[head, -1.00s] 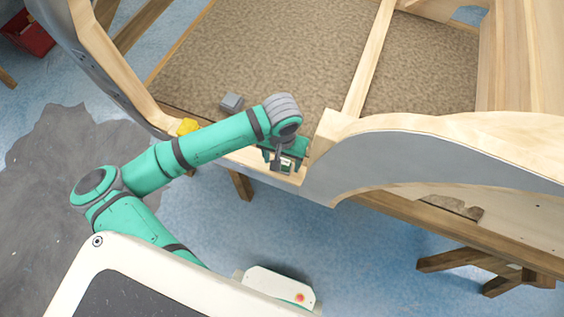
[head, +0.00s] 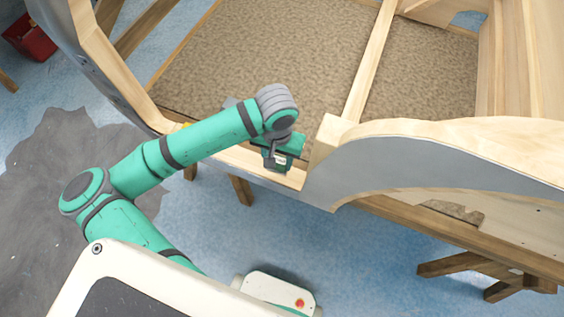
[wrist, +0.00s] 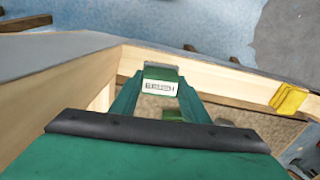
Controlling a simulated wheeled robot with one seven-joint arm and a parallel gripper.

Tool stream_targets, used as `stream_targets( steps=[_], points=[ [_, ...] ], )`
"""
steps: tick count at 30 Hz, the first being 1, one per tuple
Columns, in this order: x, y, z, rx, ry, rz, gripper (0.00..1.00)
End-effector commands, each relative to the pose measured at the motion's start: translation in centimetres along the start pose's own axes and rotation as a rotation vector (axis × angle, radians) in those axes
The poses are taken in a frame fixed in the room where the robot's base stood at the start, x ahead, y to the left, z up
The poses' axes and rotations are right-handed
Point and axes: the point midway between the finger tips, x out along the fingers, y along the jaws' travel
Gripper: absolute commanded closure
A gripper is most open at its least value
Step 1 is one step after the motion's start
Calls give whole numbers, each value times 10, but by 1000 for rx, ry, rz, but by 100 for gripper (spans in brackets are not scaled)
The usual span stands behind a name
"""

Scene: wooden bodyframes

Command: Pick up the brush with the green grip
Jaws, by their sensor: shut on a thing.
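My gripper (head: 280,161) is at the pale wooden sill of the bodyframe, just left of the upright post. In the wrist view its two green fingers (wrist: 160,90) come together at a small green block with a white label, which I take to be the green grip of the brush (wrist: 160,72). The gripper is shut on it. The bristles cannot be made out. In the head view the gripper body and wrist cover most of the brush.
The wooden bodyframe's sill (head: 245,160) runs beside my gripper, with a post (head: 327,135) close on the right. A yellow thing (wrist: 289,98) sits on the sill. A grey block (head: 230,102) is partly behind my arm. Brown carpet (head: 270,50) lies beyond.

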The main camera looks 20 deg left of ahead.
Motion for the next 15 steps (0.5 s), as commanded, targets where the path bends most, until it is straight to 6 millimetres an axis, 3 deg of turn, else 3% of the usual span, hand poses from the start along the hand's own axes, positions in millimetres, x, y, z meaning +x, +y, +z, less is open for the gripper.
stream_targets(
  steps=[6, 15],
  points=[
    [-47, -36, 18, -6, 3, -3, 81],
    [-74, -91, 48, -6, 1, -2, 81]
  ],
)
